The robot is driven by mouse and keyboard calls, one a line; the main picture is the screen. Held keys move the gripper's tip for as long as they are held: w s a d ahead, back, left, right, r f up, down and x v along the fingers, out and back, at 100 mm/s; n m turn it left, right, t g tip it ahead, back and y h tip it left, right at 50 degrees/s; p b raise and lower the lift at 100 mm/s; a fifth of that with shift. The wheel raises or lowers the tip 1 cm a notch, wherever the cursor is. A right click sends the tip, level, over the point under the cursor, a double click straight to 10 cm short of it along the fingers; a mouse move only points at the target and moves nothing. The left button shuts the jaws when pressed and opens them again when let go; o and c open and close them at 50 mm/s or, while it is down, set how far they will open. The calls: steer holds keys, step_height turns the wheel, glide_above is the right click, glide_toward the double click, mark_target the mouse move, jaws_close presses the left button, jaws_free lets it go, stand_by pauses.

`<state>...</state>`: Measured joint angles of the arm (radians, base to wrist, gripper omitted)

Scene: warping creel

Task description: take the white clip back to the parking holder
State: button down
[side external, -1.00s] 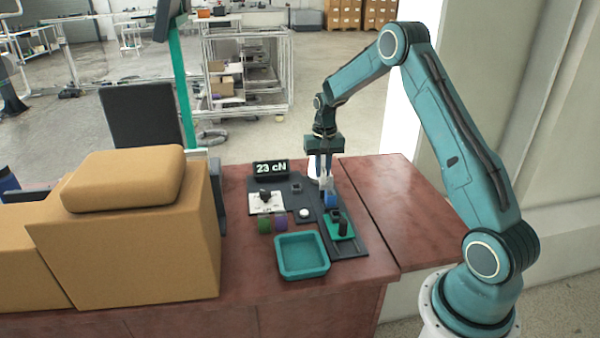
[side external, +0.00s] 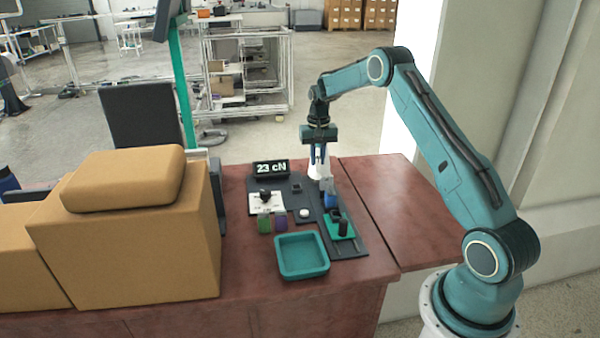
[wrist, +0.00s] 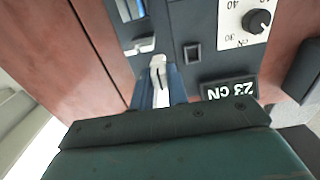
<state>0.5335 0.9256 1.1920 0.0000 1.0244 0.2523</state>
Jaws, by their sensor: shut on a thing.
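My gripper (side external: 318,160) is above the far end of the dark panel, its blue fingers pointing down. In the wrist view its fingers (wrist: 160,84) are shut on the white clip (wrist: 158,66), whose tip sticks out beyond them. A pale grey-white bracket (wrist: 140,46) is just beyond the clip, at upper left in the wrist view; the clip looks apart from it. In the side view this bracket (side external: 325,184) stands behind a blue block (side external: 331,199). I cannot tell for sure which part is the parking holder.
The display (side external: 271,168) reading 23 cN and a dial plate (side external: 267,203) are left of the gripper. Green (side external: 264,224) and purple (side external: 281,223) pieces stand near the teal tray (side external: 278,262). A dark square part (side external: 296,187) is on the panel. The table's right side is clear.

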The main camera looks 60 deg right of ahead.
steer(key=shift+w+d, duration=0.3)
steer(key=shift+w+a, duration=0.65)
steer(key=shift+w, duration=0.25)
steer(key=shift+w+a, duration=0.65)
steer(key=shift+w, duration=0.2)
steer(key=shift+w, duration=0.1)
steer(key=shift+w, duration=1.3)
steer(key=shift+f, duration=0.1)
steer(key=shift+f, duration=3)
steer(key=shift+f, duration=1.35)
